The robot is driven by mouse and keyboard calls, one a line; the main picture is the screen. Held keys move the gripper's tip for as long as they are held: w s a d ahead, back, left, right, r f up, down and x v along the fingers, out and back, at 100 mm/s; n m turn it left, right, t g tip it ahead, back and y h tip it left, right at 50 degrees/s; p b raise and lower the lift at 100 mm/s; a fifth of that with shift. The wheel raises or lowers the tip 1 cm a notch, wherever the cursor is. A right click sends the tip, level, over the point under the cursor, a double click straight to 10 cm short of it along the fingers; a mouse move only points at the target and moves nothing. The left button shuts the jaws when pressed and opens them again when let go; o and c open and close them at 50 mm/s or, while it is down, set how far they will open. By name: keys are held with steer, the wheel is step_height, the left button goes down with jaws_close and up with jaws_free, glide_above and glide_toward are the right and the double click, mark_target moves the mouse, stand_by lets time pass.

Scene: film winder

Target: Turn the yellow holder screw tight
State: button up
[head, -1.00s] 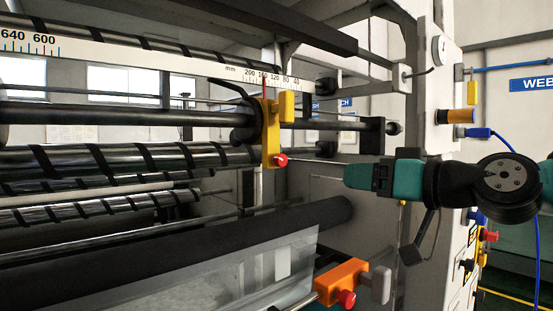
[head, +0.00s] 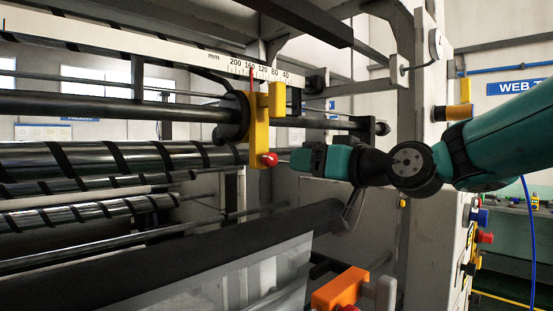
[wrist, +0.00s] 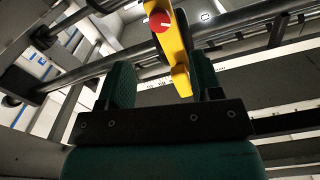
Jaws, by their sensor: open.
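The yellow holder (head: 259,125) hangs on the dark shaft below the ruler. Its red screw knob (head: 270,160) sticks out low on its right side. My gripper (head: 293,160) is just right of the knob, pointing left at it, with a small gap. In the wrist view, the open fingers (wrist: 160,70) have the yellow holder (wrist: 180,60) showing between and beyond them. The red knob (wrist: 160,20), with a white mark on its face, is at the top, past the fingertips. Nothing is held.
An orange holder (head: 338,288) with a red knob stands below, near the lower roller (head: 200,253). The white ruler (head: 130,45) runs above the shaft (head: 110,106). The grey machine frame (head: 408,110) stands behind my arm.

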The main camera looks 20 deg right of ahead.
mark_target(273, 160)
steer(key=p+x, duration=0.3)
steer(key=x, duration=0.5)
steer(key=shift+w+a+r+p, duration=0.1)
steer(key=shift+w+p, duration=0.05)
steer(key=shift+p, duration=0.2)
steer(key=shift+w+a, duration=0.2)
steer(key=shift+w, duration=0.45)
steer(key=c, duration=0.9)
